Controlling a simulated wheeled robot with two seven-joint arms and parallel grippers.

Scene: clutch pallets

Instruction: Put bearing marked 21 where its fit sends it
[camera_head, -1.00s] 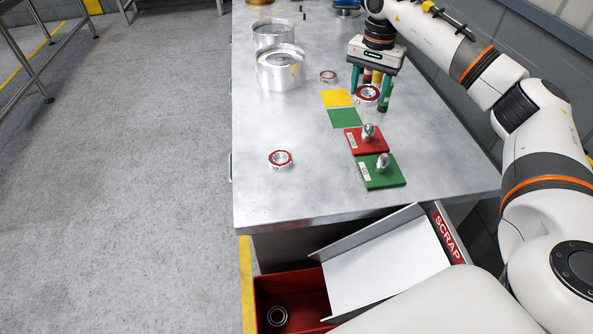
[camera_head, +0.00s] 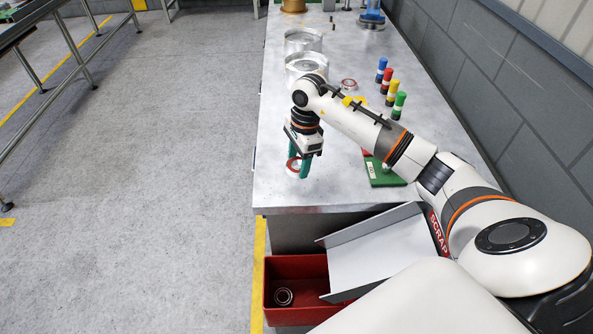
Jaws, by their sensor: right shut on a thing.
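My right gripper (camera_head: 299,166) is at the left front of the metal bench, its teal fingers shut on a red-ringed bearing (camera_head: 292,164). The fingers partly hide the bearing, and I cannot tell whether it touches the bench. Another red-ringed bearing (camera_head: 349,84) lies farther back near the silver cylinders. A third bearing (camera_head: 283,297) lies in the red bin below the bench front. No number is readable on any bearing. My left gripper is not in view.
A green plate (camera_head: 379,178) with a metal knob sits at the front right, a red plate (camera_head: 366,153) behind it, mostly hidden by my arm. A white chute (camera_head: 385,250) marked SCRAP slopes into the red bin (camera_head: 297,265). Silver cylinders (camera_head: 306,66) and coloured posts (camera_head: 392,93) stand farther back.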

